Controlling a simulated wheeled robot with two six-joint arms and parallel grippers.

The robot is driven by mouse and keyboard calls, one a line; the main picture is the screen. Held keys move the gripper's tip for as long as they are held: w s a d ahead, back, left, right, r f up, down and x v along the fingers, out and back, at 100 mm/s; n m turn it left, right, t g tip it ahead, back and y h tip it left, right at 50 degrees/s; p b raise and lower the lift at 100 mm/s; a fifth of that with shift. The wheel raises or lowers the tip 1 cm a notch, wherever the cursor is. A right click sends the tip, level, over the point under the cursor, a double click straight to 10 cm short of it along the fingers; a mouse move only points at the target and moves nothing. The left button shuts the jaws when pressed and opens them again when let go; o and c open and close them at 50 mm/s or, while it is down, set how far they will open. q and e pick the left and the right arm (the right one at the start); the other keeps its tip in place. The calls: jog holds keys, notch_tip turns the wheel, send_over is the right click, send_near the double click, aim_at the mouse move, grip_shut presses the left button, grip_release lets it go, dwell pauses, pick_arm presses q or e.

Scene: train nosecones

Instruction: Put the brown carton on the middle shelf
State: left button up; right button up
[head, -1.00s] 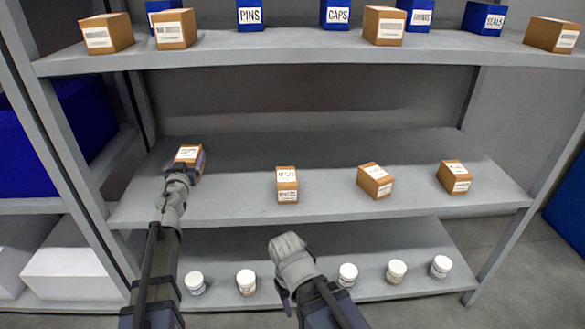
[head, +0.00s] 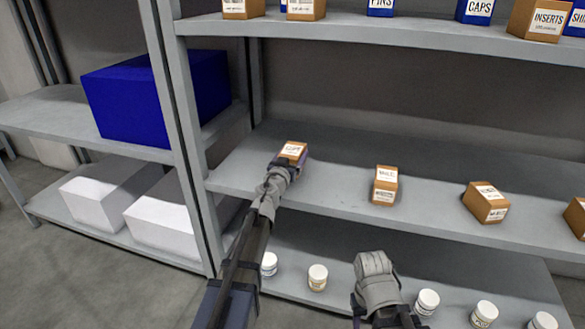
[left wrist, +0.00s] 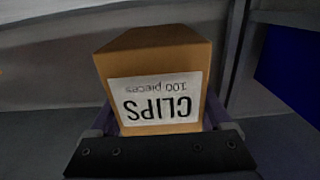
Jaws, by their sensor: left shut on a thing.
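The brown carton (head: 293,149) with a white label is at the left end of the middle shelf (head: 335,175). My left gripper (head: 286,166) is shut on it. In the left wrist view the carton (left wrist: 152,55) sits between the fingers, and its label reads CLIPS, 100 pieces, upside down. The carton is at the shelf surface; whether its base touches the shelf cannot be told. My right arm (head: 376,285) is in front of the lower shelf; its fingertips are not clearly visible.
Other brown cartons (head: 385,186) (head: 485,202) stand along the middle shelf. White jars (head: 318,277) stand on the lower shelf. A grey post (head: 185,130) and a rack with a blue box (head: 150,100) are at left.

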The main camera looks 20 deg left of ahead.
pick_arm(q)
jog(key=shift+f+b, duration=1.4)
jog(key=shift+f, duration=0.3)
jog(key=shift+f, duration=0.15)
jog(key=o, duration=1.3)
jog(key=shift+r, duration=0.25)
jog(key=s, duration=1.2)
jog(key=shift+a, duration=0.2)
jog(key=shift+f, duration=0.1)
